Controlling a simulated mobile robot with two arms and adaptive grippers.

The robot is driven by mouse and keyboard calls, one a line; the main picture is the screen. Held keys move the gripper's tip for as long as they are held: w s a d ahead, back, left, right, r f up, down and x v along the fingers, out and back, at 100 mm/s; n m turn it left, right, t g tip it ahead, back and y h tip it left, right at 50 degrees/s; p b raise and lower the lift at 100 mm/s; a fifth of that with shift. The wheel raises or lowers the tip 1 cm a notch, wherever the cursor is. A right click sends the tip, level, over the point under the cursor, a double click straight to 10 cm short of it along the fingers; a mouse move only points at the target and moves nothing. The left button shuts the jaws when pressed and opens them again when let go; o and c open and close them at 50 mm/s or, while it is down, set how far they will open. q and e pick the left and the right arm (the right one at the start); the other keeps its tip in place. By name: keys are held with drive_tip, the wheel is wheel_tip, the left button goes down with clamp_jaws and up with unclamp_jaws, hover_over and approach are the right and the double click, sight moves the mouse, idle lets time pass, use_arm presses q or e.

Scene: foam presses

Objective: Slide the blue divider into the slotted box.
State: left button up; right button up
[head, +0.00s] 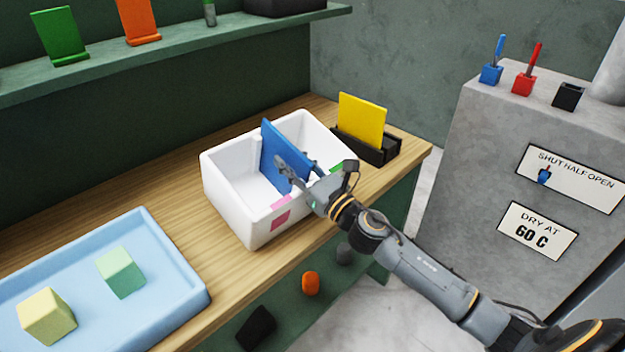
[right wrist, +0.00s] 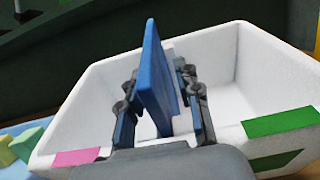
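The blue divider (head: 271,148) stands on edge inside the white slotted box (head: 232,203), its top rising above the back rim. In the right wrist view the divider (right wrist: 153,75) stands nearly upright, left of the middle of the box (right wrist: 225,110). I cannot tell whether its edges sit in slots. My right gripper (head: 300,168) is over the front part of the box. In the right wrist view its fingers (right wrist: 160,95) are spread on either side of the divider, with gaps showing. My left gripper is not in view.
A yellow panel (head: 362,118) stands in a black holder (head: 383,150) right of the box. A pale blue tray (head: 180,270) with two foam blocks lies at front left. A shelf (head: 190,45) runs behind; a grey machine (head: 480,150) stands right. Bare wood lies left of the box.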

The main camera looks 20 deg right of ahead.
sight(308, 178)
drive_tip(key=v, duration=0.6)
drive_tip(key=shift+s+f, duration=0.2)
drive_tip(key=shift+f, duration=0.25)
drive_tip(key=shift+s+d+r, duration=0.1)
drive_tip(key=shift+s+d, duration=0.2)
drive_tip(key=shift+s, duration=0.35)
